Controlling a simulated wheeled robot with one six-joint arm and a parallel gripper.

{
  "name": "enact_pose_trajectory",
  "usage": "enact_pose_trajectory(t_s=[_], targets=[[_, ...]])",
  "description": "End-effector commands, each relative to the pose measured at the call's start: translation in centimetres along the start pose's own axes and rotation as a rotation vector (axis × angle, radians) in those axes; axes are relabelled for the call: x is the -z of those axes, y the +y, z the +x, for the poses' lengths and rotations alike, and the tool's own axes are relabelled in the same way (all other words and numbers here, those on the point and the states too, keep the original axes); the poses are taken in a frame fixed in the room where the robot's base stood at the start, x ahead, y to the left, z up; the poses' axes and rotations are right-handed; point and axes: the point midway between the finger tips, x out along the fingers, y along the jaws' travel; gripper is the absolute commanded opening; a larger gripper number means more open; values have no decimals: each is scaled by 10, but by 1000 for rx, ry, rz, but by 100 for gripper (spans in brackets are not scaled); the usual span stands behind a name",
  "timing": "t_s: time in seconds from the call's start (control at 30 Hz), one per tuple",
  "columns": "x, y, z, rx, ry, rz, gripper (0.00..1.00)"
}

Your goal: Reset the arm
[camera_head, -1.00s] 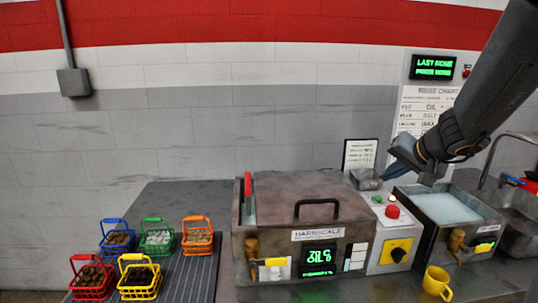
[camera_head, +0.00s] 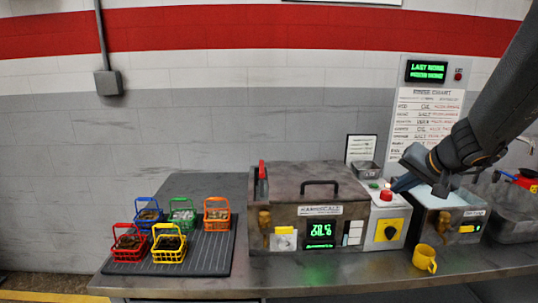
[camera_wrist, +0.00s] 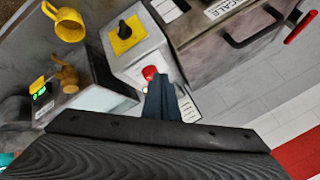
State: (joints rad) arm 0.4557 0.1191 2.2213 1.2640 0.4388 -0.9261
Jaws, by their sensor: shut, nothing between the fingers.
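My arm comes in from the upper right in the head view.
The furnace (camera_head: 309,207) with a black handle stands at centre. A yellow mug (camera_head: 425,258) stands at the front edge. Several coloured baskets sit on a dark mat (camera_head: 205,258) at left.

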Motion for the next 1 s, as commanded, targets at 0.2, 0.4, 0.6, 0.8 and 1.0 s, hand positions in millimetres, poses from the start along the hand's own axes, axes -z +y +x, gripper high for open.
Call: enact_pose_trajectory(t_s=[0.2,0.4,0.6,0.8,1.0], targets=[[-40,-8,7,-18,-84,-48,0],[-91,-13,12,-51,-191,-116,0],[-163,-12,11,-114,-335,-233,0],[-248,5,-3,-221,-492,-426,0],[-287,22,-15,-296,-558,-566,0]])
